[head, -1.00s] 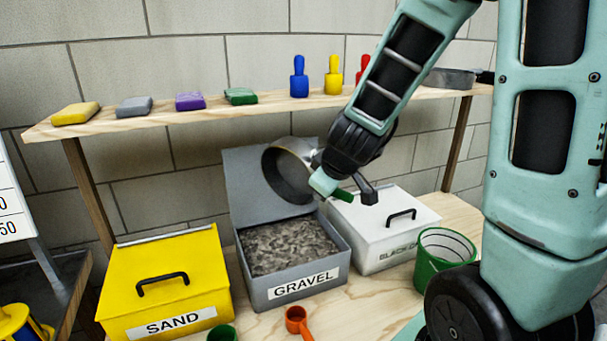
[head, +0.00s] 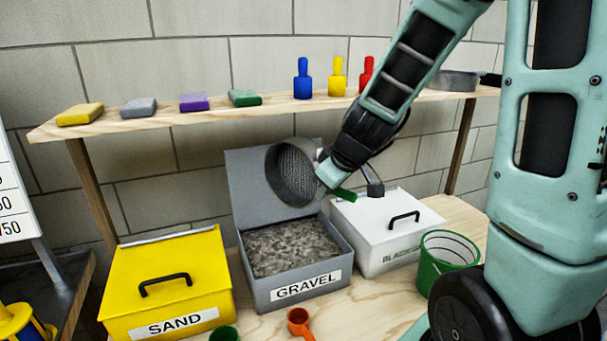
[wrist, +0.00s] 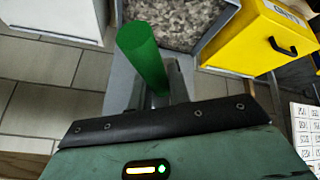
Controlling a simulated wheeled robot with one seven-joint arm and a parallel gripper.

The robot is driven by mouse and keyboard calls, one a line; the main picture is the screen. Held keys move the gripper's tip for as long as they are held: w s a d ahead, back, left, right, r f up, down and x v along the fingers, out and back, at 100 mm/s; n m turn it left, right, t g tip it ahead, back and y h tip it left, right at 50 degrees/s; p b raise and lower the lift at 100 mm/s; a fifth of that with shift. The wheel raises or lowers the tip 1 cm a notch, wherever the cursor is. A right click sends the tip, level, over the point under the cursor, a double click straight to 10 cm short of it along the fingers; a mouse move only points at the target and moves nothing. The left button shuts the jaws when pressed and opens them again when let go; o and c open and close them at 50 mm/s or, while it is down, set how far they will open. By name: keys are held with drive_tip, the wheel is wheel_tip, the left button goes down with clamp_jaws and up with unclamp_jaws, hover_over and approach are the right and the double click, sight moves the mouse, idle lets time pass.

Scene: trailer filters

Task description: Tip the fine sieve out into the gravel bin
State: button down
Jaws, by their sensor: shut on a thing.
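The sieve (head: 292,173) is a round grey metal pan with a mesh bottom and a green handle (wrist: 141,55). My gripper (head: 330,178) is shut on the green handle. The sieve is tilted on its side, its open face turned toward the front left, and I see no material in it. It hangs above the gravel bin (head: 299,290), a grey box labelled GRAVEL with its lid up behind. Grey gravel (head: 292,246) fills much of the bin. In the wrist view, the gravel (wrist: 180,22) shows beyond the handle; the sieve's pan is not visible there.
A shut yellow SAND bin (head: 170,285) stands left of the gravel bin, and a shut white bin (head: 385,235) stands right. A green bucket (head: 447,262) and an orange scoop (head: 299,322) are near. A shelf (head: 215,112) holding blocks, brushes and another pan runs behind.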

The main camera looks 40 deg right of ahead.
drive_tip(key=y+b, duration=0.1)
drive_tip(key=y, duration=0.1)
drive_tip(key=m+g+y, duration=0.1)
drive_tip(key=y, duration=0.1)
drive_tip(key=shift+d+r+b, duration=0.1)
drive_tip(key=shift+r+b, duration=0.25)
drive_tip(key=shift+r, duration=0.05)
drive_tip(key=y, duration=0.1)
drive_tip(key=m+y, duration=0.1)
drive_tip(key=y, duration=0.1)
drive_tip(key=shift+r+g, duration=0.3)
drive_tip(key=shift+r, duration=0.05)
drive_tip(key=m+y, duration=0.1)
drive_tip(key=y, duration=0.1)
drive_tip(key=r+m+y+p, duration=0.1)
drive_tip(key=y, duration=0.2)
drive_tip(key=shift+r+g, duration=0.1)
drive_tip(key=shift+g, duration=0.2)
drive_tip(key=y, duration=0.1)
drive_tip(key=r+m+y, duration=0.1)
drive_tip(key=y, duration=0.1)
drive_tip(key=shift+m+y+p, duration=0.3)
